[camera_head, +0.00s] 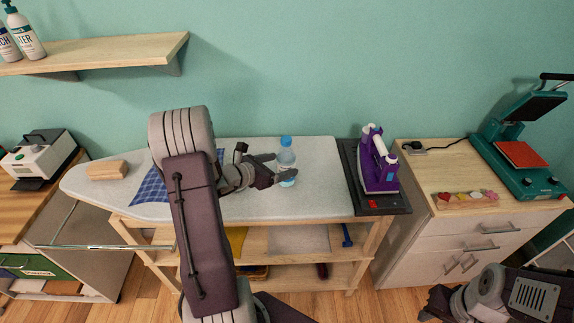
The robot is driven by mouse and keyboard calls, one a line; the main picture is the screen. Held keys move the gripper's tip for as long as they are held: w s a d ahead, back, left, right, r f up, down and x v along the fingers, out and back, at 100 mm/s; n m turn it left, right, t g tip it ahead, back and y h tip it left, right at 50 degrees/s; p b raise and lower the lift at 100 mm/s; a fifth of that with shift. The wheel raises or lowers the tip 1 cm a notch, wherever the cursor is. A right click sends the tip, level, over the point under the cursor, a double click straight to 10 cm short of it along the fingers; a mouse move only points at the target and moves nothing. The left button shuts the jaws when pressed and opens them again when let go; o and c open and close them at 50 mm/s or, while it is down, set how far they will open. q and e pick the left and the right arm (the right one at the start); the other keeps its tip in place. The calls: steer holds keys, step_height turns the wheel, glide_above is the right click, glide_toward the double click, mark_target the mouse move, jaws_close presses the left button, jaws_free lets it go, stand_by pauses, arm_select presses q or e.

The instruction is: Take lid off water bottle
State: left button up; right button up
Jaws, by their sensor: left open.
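The water bottle (287,158) is clear and stands upright on the ironing board, with its blue lid (286,141) on top. My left gripper (284,168) is open at the bottle's left side, below the lid. Its fingertips are at the bottle body; I cannot tell whether they touch it. My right gripper (431,304) is low at the bottom right, far from the bottle, and its jaw opening is unclear.
The ironing board (325,178) also bears a blue checked cloth (151,187) and a wooden block (107,170). A purple iron (377,163) stands right of the bottle. A heat press (521,153) is on the right cabinet (420,180). A wall shelf (95,52) is upper left.

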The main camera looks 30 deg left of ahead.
mark_target(284, 155)
arm_select(q)
steer(key=x, duration=0.2)
steer(key=shift+w+d, duration=0.15)
steer(key=shift+w, duration=0.05)
steer(key=shift+w+f, duration=0.25)
steer(key=shift+w, duration=0.15)
steer(key=shift+s+r, duration=0.1)
steer(key=shift+s, duration=0.05)
steer(key=c, duration=1)
jaws_close()
steer(key=shift+r, duration=0.15)
steer(key=shift+r, duration=0.3)
steer(key=r, duration=0.2)
steer(key=d+r, duration=0.1)
steer(key=shift+s+r, duration=0.1)
steer(key=shift+r, duration=0.3)
steer(key=s+d+r, duration=0.4)
steer(key=d+r, duration=0.2)
steer(key=d, duration=0.3)
steer(key=shift+s+d+r, duration=0.2)
steer(key=shift+s+d, duration=0.1)
steer(key=shift+s, duration=0.1)
